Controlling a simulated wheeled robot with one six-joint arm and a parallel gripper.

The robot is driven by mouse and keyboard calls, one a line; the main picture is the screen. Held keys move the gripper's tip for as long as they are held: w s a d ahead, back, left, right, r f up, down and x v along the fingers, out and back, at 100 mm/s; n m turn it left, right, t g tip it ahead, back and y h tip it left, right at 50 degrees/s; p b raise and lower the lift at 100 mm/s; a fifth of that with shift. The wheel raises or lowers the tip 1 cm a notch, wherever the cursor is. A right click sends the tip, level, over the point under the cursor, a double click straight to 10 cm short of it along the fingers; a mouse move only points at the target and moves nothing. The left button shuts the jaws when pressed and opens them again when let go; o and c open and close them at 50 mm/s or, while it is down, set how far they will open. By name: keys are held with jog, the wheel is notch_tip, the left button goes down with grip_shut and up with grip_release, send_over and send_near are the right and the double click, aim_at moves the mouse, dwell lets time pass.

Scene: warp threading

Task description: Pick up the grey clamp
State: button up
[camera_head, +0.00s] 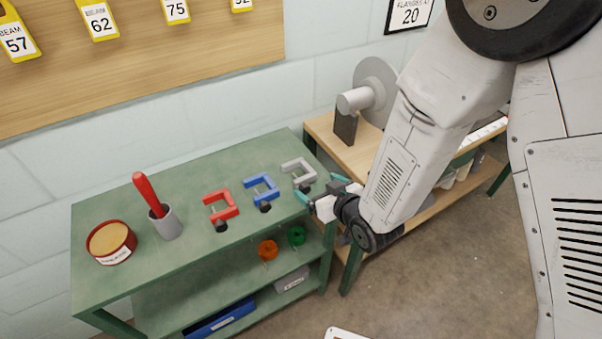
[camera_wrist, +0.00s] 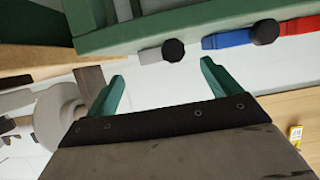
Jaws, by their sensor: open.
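The grey clamp (camera_head: 299,171) lies at the right end of a row of clamps on the green bench (camera_head: 112,207). My gripper (camera_head: 318,188) is open, with its green fingers just to the right of and in front of the grey clamp. In the wrist view, the grey clamp (camera_wrist: 152,54) and its black knob show end-on beyond and between the open fingers of my gripper (camera_wrist: 162,70). The fingers look apart from the clamp and hold nothing. Much of the clamp's body is hidden by the bench edge in the wrist view.
A blue clamp (camera_head: 261,187) and a red clamp (camera_head: 221,206) lie left of the grey one. A grey cup (camera_head: 165,224) with a red-handled tool and a round red tin (camera_head: 111,242) stand farther left. A wooden table (camera_head: 352,158) stands at the right.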

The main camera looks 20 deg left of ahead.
aim_at(307, 180)
jog(key=x, duration=0.5)
jog(key=shift+w+a+f, duration=0.1)
jog(key=shift+a+f, duration=0.2)
jog(key=shift+a, duration=0.05)
jog(key=c, duration=1.3)
